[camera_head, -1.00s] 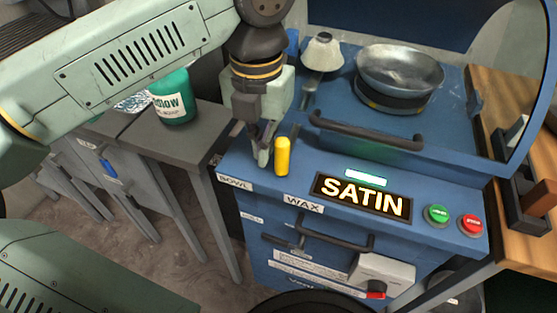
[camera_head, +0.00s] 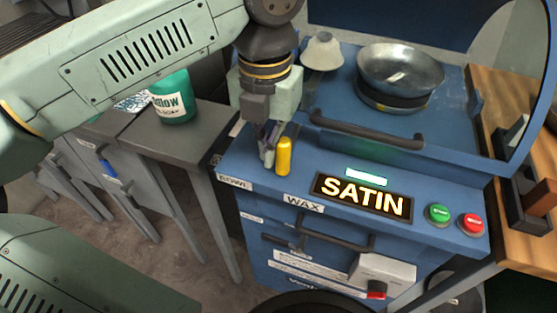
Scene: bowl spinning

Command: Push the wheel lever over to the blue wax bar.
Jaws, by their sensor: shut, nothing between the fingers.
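A yellow upright handle (camera_head: 284,157), which looks like the wheel lever, stands on the blue machine's front ledge, between the BOWL label (camera_head: 234,182) and the WAX label (camera_head: 303,203). My gripper (camera_head: 268,157) is shut and empty, pointing down just left of the handle. Its fingertips are very close to the handle; I cannot tell whether they touch. A pale cone-shaped wheel (camera_head: 322,52) stands behind, to the right of my gripper. The blue wax bar cannot be made out; my wrist covers the area left of the wheel.
A metal bowl (camera_head: 400,72) sits on the machine behind a dark handrail (camera_head: 365,130). A lit SATIN sign (camera_head: 362,197), a green button (camera_head: 438,213) and a red button (camera_head: 470,223) lie right of the handle. A green tub (camera_head: 172,98) stands on the grey side table (camera_head: 180,140).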

